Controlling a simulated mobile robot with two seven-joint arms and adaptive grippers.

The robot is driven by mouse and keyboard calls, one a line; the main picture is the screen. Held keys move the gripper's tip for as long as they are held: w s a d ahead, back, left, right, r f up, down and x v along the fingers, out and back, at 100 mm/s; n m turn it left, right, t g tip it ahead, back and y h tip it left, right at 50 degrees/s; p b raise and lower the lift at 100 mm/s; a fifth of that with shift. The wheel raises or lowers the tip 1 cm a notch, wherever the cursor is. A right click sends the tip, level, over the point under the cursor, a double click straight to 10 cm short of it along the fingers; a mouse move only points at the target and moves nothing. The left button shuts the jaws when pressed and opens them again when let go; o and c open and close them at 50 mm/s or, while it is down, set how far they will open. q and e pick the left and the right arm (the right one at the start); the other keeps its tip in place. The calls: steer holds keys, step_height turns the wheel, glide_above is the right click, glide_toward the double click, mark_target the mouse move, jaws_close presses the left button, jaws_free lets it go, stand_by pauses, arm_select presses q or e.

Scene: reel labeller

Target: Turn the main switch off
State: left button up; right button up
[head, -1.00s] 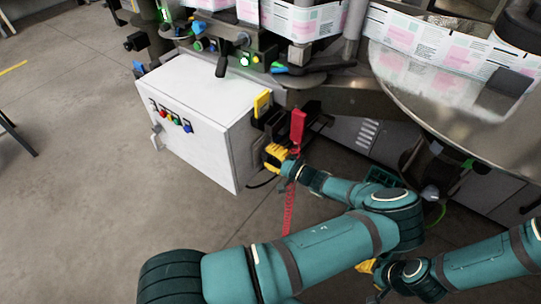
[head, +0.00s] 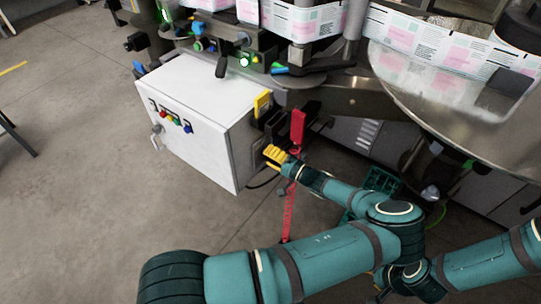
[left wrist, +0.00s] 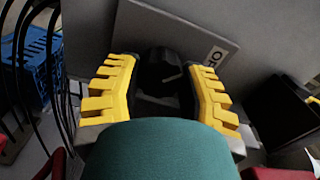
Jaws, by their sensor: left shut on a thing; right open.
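The main switch is a black knob (left wrist: 160,72) on a grey panel in the left wrist view. In the head view my left gripper (head: 273,156) is at the right side of the white cabinet (head: 195,95) and hides the knob. The knob's exact angle is hard to read. My right gripper is not visible; part of my right arm shows at lower right.
A round metal table (head: 460,85) is at right.

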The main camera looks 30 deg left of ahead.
arm_select(q)
steer(key=shift+r, duration=0.1)
steer(key=o, duration=1.2)
steer(key=d, duration=1.2)
steer(key=shift+s, duration=0.45)
steer(key=shift+a, duration=0.1)
